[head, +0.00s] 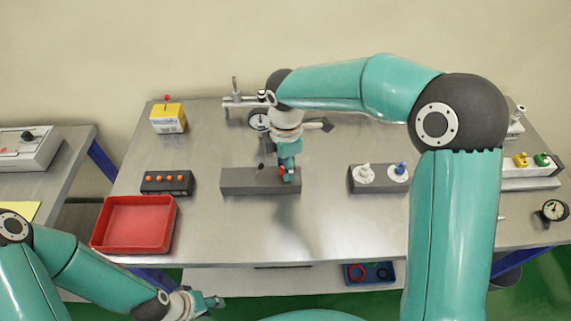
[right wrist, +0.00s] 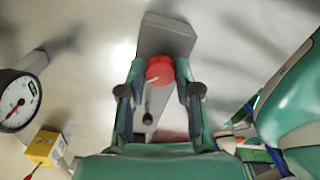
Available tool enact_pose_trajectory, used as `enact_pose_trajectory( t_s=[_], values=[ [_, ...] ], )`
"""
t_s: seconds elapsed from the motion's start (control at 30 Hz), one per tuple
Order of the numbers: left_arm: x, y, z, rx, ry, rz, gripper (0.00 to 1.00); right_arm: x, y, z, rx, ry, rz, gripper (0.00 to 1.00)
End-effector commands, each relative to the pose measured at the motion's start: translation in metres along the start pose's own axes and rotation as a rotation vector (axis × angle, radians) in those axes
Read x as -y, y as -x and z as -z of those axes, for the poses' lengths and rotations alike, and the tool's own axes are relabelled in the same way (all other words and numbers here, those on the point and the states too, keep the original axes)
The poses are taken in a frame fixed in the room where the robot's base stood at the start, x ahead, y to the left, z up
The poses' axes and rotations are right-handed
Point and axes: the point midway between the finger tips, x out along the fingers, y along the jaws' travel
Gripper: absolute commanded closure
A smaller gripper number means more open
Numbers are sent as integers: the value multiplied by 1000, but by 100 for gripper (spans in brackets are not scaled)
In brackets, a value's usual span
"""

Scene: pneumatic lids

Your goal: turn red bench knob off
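The red knob (right wrist: 160,71) sits on a dark grey bench block (head: 235,183), with a white mark on its face in the right wrist view. My right gripper (head: 288,174) reaches down over the block. Its two fingers stand on either side of the red knob, with what look like narrow gaps, so it seems open around it. In the head view the red knob (head: 281,171) is mostly hidden by the gripper. A small black lever (right wrist: 148,94) is beside the knob on the same block. My left gripper (head: 214,301) is low at the front, away from the block; its opening is unclear.
Left of the block are a box with orange buttons (head: 166,182), a red tray (head: 137,223) and a yellow box (head: 168,118). To the right is a block with white and blue knobs (head: 379,186). A gauge (head: 259,120) stands behind. The bench front is clear.

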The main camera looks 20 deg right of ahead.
Motion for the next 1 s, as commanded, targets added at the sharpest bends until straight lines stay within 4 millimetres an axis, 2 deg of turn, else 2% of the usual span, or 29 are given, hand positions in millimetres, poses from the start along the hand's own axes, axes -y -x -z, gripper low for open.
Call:
enact_pose_trajectory(
  t_s=[0.03, 0.17, 0.57, 1.0],
  values=[
    [0, 0, 0, 0, 0, 0, 60, 0, 0, 0, 0, 0, 0, 80],
    [0, 0, 0, 0, 0, 0, 60, 0, 0, 0, 0, 0, -1, 100],
    [1, -3, 0, 0, 0, 0, 60, -1, 0, 0, -1, -57, -3, 100],
    [5, -14, 0, 0, 0, 0, 60, 0, 0, 0, -2, -377, -5, 100]
  ],
)
